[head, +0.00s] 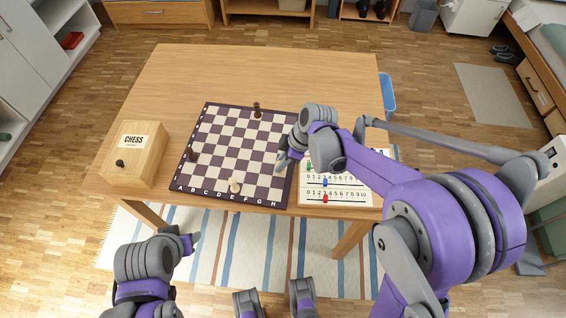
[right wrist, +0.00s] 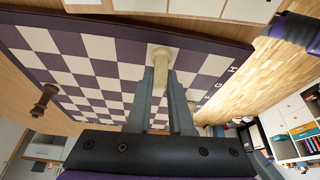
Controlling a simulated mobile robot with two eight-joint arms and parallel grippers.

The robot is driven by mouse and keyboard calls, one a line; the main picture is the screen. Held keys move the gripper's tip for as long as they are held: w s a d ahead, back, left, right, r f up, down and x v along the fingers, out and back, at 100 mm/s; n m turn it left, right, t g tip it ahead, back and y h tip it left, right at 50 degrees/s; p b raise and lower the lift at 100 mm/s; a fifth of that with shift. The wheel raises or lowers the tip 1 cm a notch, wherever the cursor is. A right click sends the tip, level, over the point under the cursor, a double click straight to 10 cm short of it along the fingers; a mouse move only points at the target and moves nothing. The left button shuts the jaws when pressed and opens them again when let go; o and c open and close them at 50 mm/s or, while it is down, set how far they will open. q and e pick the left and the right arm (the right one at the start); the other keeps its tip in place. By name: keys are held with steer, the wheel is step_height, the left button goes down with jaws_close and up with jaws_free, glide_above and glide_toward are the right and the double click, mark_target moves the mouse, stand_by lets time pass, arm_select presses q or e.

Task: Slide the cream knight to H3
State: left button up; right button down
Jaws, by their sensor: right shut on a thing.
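The chessboard (head: 235,150) lies on the table with its letters A to H along the near edge. My right gripper (head: 283,160) is over the board's right side, by the H column. In the right wrist view its fingers (right wrist: 163,85) are shut on a cream piece (right wrist: 160,68), which I take for the cream knight. Its round base is toward the board; whether it touches is hard to tell. In the head view the gripper hides this piece. Another cream piece (head: 235,184) stands near E1. My left gripper (head: 194,238) is low at left, before the table, its fingers unclear.
Dark pieces stand at the back (head: 257,109) and left (head: 193,155) of the board; one also shows in the right wrist view (right wrist: 43,100). A wooden chess box (head: 136,157) is left of the board. A white numbered score board (head: 345,191) lies at right, under my right arm.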

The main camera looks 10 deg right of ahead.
steer(key=shift+a, duration=0.1)
steer(key=c, duration=0.7)
jaws_free()
steer(key=shift+c, duration=0.2)
steer(key=p+v, duration=0.1)
steer(key=v, duration=0.9)
steer(key=shift+r, duration=0.4)
steer(key=shift+s, duration=0.2)
steer(key=s+d+r+m+t+h+p, duration=0.1)
steer(key=s+d+m+t+h+p, duration=0.1)
steer(key=s+m, duration=0.5)
steer(key=s+d+r+m+t+h+p, duration=0.1)
steer(key=s+d+m+t+h+p, duration=0.1)
steer(key=s+m, duration=0.5)
steer(key=shift+s+d+m, duration=0.4)
steer(key=shift+s+d, duration=0.25)
steer(key=shift+s, duration=0.55)
